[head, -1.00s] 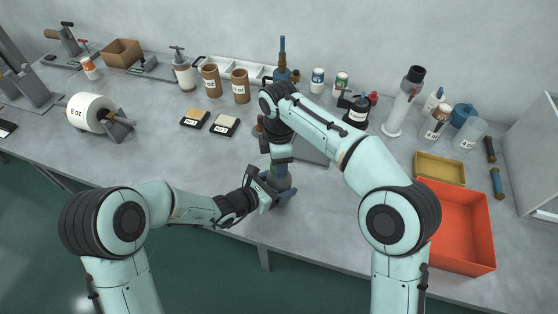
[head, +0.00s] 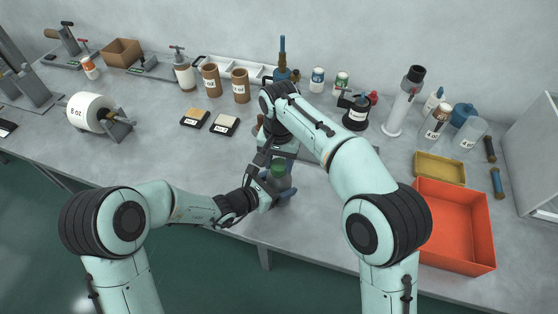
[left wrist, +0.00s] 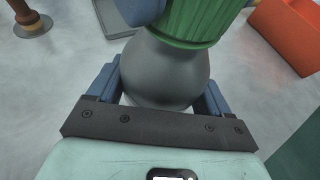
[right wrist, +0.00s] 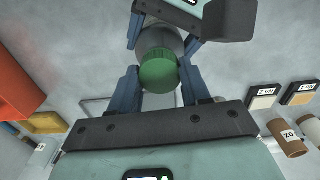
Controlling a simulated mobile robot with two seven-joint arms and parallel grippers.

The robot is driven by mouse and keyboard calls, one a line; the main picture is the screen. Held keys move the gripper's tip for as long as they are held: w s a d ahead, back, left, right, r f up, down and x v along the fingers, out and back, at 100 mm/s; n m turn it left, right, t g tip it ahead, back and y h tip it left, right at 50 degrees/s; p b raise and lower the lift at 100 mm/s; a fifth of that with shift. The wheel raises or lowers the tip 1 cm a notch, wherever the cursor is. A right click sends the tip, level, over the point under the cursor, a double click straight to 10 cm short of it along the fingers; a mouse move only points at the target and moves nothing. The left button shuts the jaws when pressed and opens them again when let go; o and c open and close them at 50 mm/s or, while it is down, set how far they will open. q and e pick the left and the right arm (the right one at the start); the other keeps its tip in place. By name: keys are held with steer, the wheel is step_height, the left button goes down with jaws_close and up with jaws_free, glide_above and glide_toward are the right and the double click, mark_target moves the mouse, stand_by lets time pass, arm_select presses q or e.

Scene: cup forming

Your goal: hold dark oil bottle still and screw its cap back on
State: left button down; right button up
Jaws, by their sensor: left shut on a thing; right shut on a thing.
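The dark grey oil bottle (left wrist: 165,75) stands upright between the fingers of my left gripper (left wrist: 157,95), which is shut on its body. In the head view the bottle (head: 281,184) is near the front edge of the table, largely hidden by my gripper. The ribbed green cap (left wrist: 197,18) sits at the top of the bottle; it also shows in the head view (head: 278,169). My right gripper (right wrist: 159,68) is shut on the cap, a finger on either side of it. How far the thread is engaged cannot be seen.
An orange bin (head: 456,228) and a yellow tray (head: 440,169) stand at the right. Two small labelled blocks (head: 224,124), brown jars (head: 240,86) and a white roll on a stand (head: 92,112) are farther back.

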steer(key=o, duration=1.2)
steer(key=shift+r, duration=0.1)
steer(key=shift+r, duration=2.2)
steer(key=shift+c, duration=0.5)
steer(key=n, duration=0.2)
steer(key=r+n, duration=0.1)
steer(key=n, duration=0.1)
steer(key=r+n, duration=0.1)
steer(key=n, duration=0.4)
steer(key=r+n, duration=0.1)
steer(key=n, duration=0.3)
steer(key=shift+r, duration=0.25)
steer(key=shift+f, duration=0.1)
